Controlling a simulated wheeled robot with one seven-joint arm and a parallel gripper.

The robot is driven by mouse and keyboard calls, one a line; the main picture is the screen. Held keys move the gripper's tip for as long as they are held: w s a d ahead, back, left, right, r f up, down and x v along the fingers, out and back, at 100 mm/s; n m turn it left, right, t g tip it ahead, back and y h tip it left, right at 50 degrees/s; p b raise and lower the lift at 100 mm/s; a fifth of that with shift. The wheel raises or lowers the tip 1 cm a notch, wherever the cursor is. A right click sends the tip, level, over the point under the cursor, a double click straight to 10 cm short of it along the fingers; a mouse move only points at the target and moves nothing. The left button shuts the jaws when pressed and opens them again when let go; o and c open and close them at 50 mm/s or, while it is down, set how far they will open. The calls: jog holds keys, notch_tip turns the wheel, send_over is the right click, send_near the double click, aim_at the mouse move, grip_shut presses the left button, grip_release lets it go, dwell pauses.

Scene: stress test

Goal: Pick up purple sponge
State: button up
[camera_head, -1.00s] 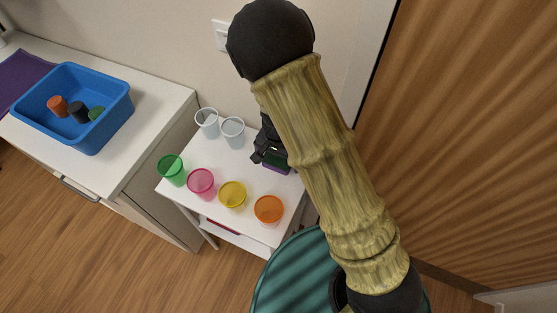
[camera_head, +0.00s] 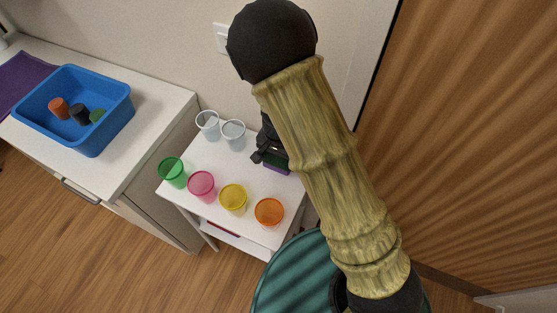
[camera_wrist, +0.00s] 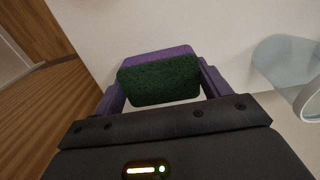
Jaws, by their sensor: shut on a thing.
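The sponge, purple with a dark green scouring face, shows in the wrist view (camera_wrist: 160,78) between the two fingers of my gripper (camera_wrist: 162,88). The fingers press on its left and right sides. In the head view the purple sponge (camera_head: 277,169) is at the right part of the small white table, partly hidden by my arm. My gripper (camera_head: 266,157) is over the same spot there. I cannot tell whether the sponge is clear of the tabletop.
Green (camera_head: 172,172), pink (camera_head: 202,187), yellow (camera_head: 233,199) and orange (camera_head: 269,212) cups line the table's front. Two clear cups (camera_head: 208,124) (camera_head: 233,134) stand behind, close to my gripper. A blue bin (camera_head: 92,139) sits on the counter at left. A wall is behind.

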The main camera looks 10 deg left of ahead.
aim_at(279, 159)
notch_tip(279, 159, up, 9)
jog(key=shift+f+p, duration=0.1)
jog(key=shift+p, duration=0.5)
